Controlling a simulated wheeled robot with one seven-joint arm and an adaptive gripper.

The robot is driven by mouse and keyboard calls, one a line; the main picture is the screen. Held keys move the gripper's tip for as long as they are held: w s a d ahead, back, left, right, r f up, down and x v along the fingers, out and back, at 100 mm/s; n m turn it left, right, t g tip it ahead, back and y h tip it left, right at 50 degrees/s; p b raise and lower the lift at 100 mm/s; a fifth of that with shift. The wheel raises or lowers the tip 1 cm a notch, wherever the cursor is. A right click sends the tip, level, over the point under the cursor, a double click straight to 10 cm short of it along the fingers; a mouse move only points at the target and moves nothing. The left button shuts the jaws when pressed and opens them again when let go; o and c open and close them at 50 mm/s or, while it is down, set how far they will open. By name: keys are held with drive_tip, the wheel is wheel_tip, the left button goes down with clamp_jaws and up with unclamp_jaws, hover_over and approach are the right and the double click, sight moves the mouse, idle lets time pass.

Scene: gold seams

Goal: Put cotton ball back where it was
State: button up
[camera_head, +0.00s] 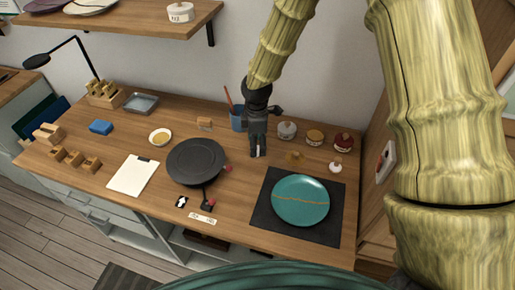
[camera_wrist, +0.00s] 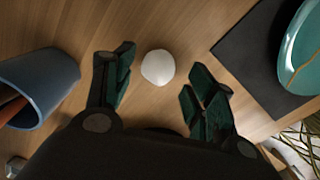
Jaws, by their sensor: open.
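A small white ball, which looks like the cotton ball (camera_wrist: 158,67), lies on the wooden desk in the wrist view. My gripper (camera_wrist: 162,62) is open, with its dark green fingers on either side of the ball and a gap on both sides. In the head view my gripper (camera_head: 258,152) points down over the middle of the desk, between the blue cup and the dark mat. A bit of white shows at its fingertips there; the rest of the ball is hidden by the fingers.
The blue cup (camera_wrist: 40,85) stands close on the left. The dark mat (camera_head: 262,222) with a teal gold-seamed plate (camera_head: 300,203) lies to the right. Several lidded jars (camera_head: 315,137) and a small white item (camera_head: 336,167) stand behind it. A black turntable (camera_head: 195,160) is at left.

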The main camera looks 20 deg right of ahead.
wheel_tip(320, 180, up, 9)
drive_tip(key=b, duration=0.2)
idle(0.4)
